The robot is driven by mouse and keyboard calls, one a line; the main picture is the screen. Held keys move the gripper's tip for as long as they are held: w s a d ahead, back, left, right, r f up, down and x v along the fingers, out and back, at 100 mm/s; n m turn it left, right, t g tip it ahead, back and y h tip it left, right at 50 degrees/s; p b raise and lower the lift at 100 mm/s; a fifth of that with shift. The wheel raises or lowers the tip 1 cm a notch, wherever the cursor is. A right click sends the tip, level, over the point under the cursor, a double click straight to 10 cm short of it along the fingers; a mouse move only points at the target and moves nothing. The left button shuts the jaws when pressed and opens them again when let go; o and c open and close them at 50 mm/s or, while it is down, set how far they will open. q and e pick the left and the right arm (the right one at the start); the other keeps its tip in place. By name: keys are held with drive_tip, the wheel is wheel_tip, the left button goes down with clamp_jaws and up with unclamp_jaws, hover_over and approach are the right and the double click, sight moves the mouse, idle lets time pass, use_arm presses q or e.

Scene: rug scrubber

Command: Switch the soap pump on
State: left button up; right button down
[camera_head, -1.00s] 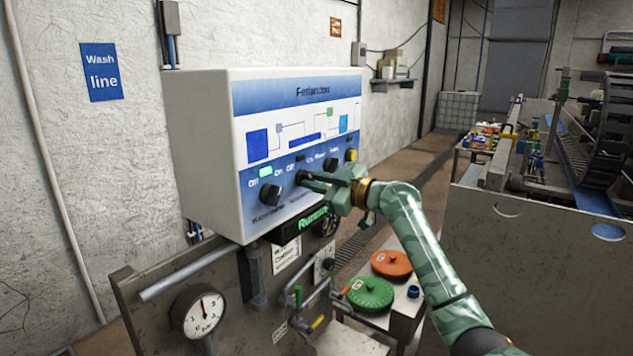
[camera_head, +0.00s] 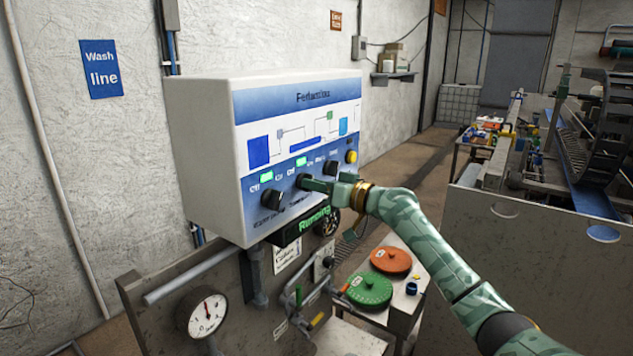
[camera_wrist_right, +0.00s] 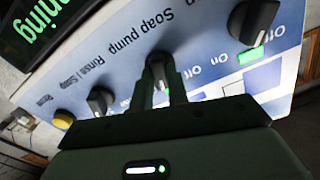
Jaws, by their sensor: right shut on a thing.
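The soap pump knob (camera_wrist_right: 159,66) is a black rotary switch on the white control box (camera_head: 205,150), with "Soap pump" printed beside it in the right wrist view. In the head view the knob (camera_head: 302,180) is second from the left and partly covered by my fingers. My right gripper (camera_head: 309,184) is shut on this knob, with a finger on each side of it. A green lamp (camera_head: 302,161) above the knob is lit. It also shows lit between the fingers in the wrist view (camera_wrist_right: 161,98). My left gripper is not in view.
Another black knob (camera_head: 271,200) sits left, below a lit green lamp (camera_head: 266,177). A third knob (camera_head: 330,167) and a yellow button (camera_head: 351,157) are to the right. The display (camera_head: 313,220) below reads "Running". A pressure gauge (camera_head: 207,313) is lower left.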

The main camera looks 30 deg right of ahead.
drive_tip(key=shift+d+r+m+p, duration=0.1)
drive_tip(key=shift+r+m+p, duration=0.1)
drive_tip(key=shift+m, duration=0.4)
drive_tip(key=shift+r+m+p, duration=0.1)
drive_tip(key=shift+m+p, duration=0.05)
drive_tip(key=shift+m, duration=0.45)
drive_tip(key=c, duration=1.4)
unclamp_jaws()
drive_tip(key=shift+o, duration=0.2)
drive_tip(key=shift+f, duration=0.15)
drive_tip(key=b+v, duration=0.6)
drive_tip(key=v, duration=1)
drive_tip(key=shift+s, duration=0.2)
